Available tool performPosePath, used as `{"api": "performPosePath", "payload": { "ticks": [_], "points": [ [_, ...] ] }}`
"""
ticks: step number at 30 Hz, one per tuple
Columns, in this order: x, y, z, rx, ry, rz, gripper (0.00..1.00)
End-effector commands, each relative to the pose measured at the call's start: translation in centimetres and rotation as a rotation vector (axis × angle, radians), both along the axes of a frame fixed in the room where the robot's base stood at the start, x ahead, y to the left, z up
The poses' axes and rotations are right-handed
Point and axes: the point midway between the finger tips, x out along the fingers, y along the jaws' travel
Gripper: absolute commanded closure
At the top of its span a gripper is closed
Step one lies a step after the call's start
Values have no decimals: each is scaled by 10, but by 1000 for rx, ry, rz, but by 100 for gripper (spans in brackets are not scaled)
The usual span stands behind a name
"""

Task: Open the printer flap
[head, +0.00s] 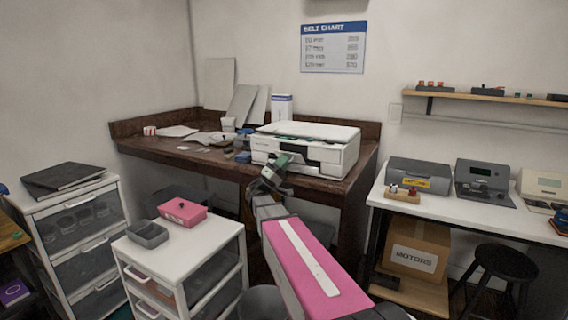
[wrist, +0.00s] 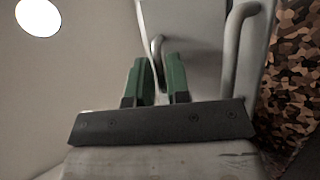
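The white printer (head: 342,156) sits on the brown corner desk, with a dark panel on its front and a flat white lid on top. My gripper (head: 283,160) is at the printer's front, left of the middle, its green fingers overlapping the front face. In the wrist view my gripper (wrist: 159,65) has its two green fingers a narrow gap apart. A thin pale curved part shows between them; I cannot tell whether the fingers touch it. A larger grey bar (wrist: 235,45) stands right of the fingers. The flap cannot be made out clearly.
Papers and small items lie on the desk (head: 205,165) left of the printer. A white drawer unit (head: 205,250) with a pink box (head: 182,210) stands in front. A white bench (head: 465,210) with devices is at the right, with a black stool (head: 505,262) before it.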

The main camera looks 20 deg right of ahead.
Motion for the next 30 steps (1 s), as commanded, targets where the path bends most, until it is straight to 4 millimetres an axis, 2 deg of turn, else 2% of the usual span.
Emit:
{"api": "performPosePath", "payload": {
  "ticks": [11,14,24,30],
  "points": [
    [-1,4,-4,1,2,1,81],
    [-2,12,-11,1,2,2,81],
    [-12,56,-55,-1,2,2,81],
    [-15,72,-72,1,2,2,81]
  ]
}}
